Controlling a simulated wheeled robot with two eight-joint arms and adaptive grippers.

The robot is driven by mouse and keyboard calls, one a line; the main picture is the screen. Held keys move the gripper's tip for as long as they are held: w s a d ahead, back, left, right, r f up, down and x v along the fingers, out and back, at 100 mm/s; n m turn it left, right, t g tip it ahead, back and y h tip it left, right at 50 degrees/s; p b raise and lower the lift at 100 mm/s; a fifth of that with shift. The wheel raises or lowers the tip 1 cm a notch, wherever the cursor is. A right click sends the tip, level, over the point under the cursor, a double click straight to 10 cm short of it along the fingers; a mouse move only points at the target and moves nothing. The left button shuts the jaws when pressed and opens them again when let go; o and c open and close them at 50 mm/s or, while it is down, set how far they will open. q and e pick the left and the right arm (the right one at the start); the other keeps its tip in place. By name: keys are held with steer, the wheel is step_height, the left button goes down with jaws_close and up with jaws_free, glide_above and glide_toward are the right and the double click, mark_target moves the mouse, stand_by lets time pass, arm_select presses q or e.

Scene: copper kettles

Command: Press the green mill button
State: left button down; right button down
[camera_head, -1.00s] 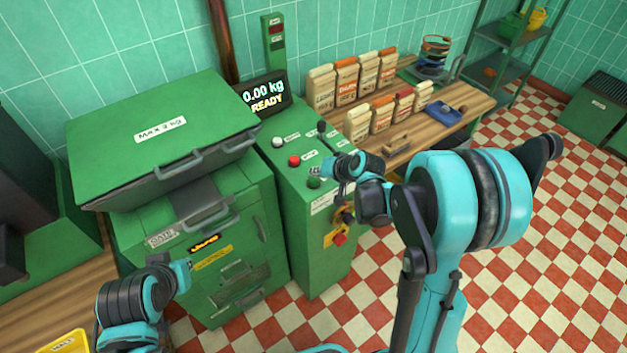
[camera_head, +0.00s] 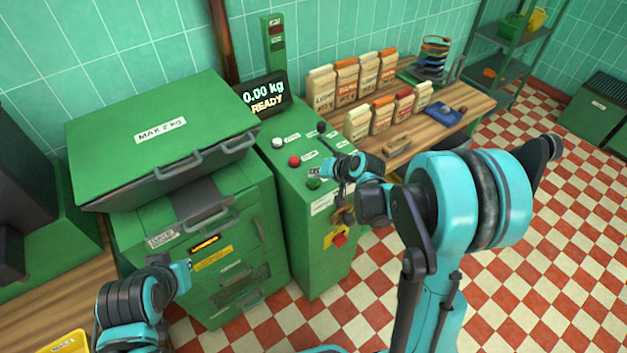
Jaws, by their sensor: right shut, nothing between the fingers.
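The green mill button (camera_head: 313,183) sits on the sloped top of the green control cabinet (camera_head: 290,215), at its front edge. A red button (camera_head: 294,161) and a white button (camera_head: 278,142) lie behind it in a row. My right gripper (camera_head: 315,172) is shut and empty. Its tip is just above and behind the green button; whether it touches the button cannot be told. My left gripper (camera_head: 186,265) is low in front of the mill's drawers, and its fingers are too small to judge.
The display (camera_head: 265,96) reads 0.00 kg READY. The green mill (camera_head: 160,140) with its lid stands left of the cabinet. A red knob on a yellow plate (camera_head: 338,239) is on the cabinet's front. Paper bags (camera_head: 347,82) stand on the wooden bench at right.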

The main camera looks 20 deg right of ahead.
mark_target(315, 182)
steer(key=shift+f+b, duration=0.45)
steer(key=shift+f+b, duration=0.5)
stand_by(0.6)
steer(key=shift+r, duration=0.15)
steer(key=shift+r+p, duration=0.7)
steer(key=shift+r, duration=0.15)
steer(key=shift+r+p, duration=1.85)
steer(key=shift+r, duration=0.65)
